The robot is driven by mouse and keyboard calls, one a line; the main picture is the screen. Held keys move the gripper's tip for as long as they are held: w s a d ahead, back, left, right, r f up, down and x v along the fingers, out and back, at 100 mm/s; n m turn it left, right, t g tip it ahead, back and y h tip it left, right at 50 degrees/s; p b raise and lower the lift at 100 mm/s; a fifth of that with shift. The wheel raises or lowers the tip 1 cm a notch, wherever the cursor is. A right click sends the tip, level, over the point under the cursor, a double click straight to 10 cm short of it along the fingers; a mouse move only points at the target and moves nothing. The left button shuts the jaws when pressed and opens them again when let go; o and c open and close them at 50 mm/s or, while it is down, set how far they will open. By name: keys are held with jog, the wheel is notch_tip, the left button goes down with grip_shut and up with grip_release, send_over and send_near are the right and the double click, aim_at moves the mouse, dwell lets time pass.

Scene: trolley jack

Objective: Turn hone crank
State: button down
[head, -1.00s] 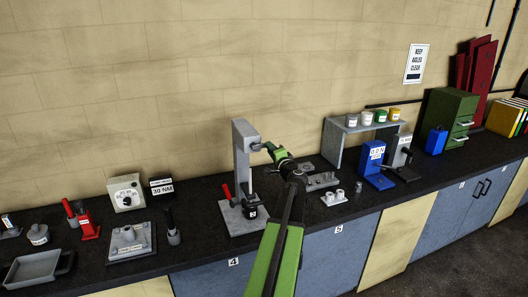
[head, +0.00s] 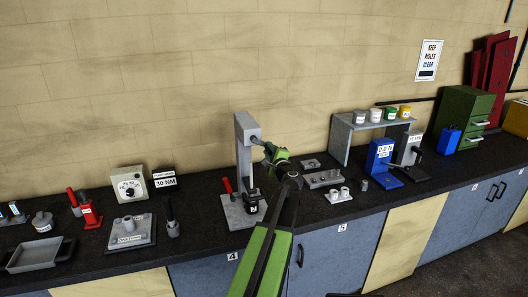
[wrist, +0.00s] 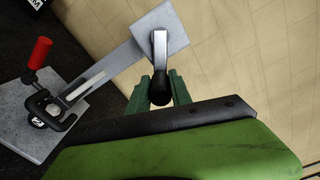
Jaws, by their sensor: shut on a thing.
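The hone stand is a grey column (head: 243,165) on a flat base on the bench, and it also fills the upper left of the wrist view (wrist: 115,62). A short metal crank (wrist: 160,50) with a black handle (wrist: 160,92) sits at the column's top end. My gripper (wrist: 161,92) has its green fingers on either side of the black handle and is shut on it. In the head view my gripper (head: 267,150) is just right of the column top, and the crank there is mostly hidden. A red-handled clamp (wrist: 40,55) stands at the column's base.
Right of the stand are a grey block with holes (head: 322,180), small cups on a plate (head: 339,195), a grey shelf (head: 341,140) with several cups and a blue device (head: 381,165). A dial box (head: 130,186) and grey fixtures stand left. The wall is behind.

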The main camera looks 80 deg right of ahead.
jog(key=shift+s, duration=0.2)
jog(key=c, duration=1.6)
grip_release()
jog(key=o, duration=0.4)
jog(key=shift+s, duration=0.25)
jog(key=shift+o, duration=0.2)
jog(key=shift+w, duration=0.2)
jog(key=v, duration=1.7)
jog(key=shift+a, duration=0.15)
